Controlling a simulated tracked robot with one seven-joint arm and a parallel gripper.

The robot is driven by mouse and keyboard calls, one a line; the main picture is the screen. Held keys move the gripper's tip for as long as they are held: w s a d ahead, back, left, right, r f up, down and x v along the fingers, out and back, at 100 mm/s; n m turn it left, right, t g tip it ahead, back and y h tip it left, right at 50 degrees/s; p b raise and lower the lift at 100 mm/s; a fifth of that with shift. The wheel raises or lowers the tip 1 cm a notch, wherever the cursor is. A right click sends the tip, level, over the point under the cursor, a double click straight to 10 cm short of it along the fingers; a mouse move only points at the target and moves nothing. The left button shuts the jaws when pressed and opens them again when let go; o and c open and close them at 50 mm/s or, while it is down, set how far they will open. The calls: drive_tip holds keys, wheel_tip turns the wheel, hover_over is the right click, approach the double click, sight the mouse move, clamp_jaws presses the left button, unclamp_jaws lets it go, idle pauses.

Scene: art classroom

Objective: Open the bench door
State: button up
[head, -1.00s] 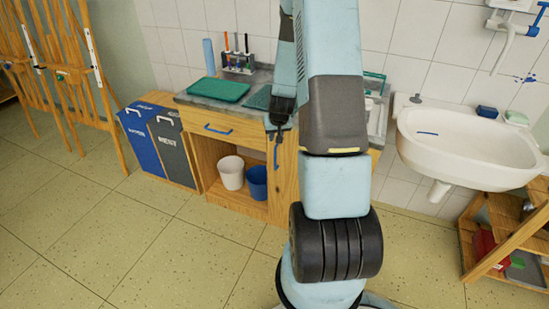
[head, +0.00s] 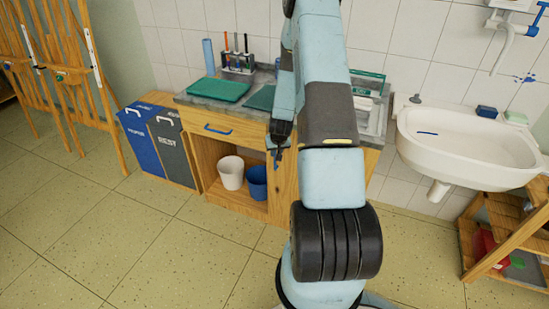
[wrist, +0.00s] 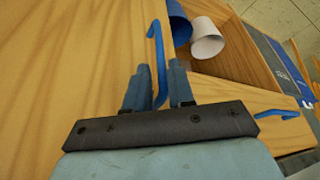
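The wooden bench door (head: 284,196) is the right front panel of the bench and looks shut. It fills the left of the wrist view (wrist: 75,65). Its blue bar handle (wrist: 157,50) stands out from the panel; in the head view only a small part shows below my gripper. My gripper (wrist: 160,84) is open, with one finger on each side of the handle's lower part in the wrist view. I cannot tell whether a finger touches the handle. In the head view my gripper (head: 280,137) is in front of the door's upper part, partly hidden by my arm.
Left of the door, an open shelf holds a white bucket (head: 231,172) and a blue bucket (head: 257,182), under a drawer with a blue handle (head: 217,130). Blue and grey bins (head: 157,143) stand further left. A sink (head: 465,150) is at right. The floor in front is clear.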

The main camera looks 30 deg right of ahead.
hover_over(275, 168)
drive_tip(key=shift+w+d+f, duration=0.1)
drive_tip(key=shift+w+f, duration=0.05)
drive_tip(key=shift+f, duration=1.05)
drive_tip(key=shift+w+d+f, duration=0.1)
drive_tip(key=shift+f, duration=1.05)
drive_tip(key=shift+c, duration=0.2)
clamp_jaws()
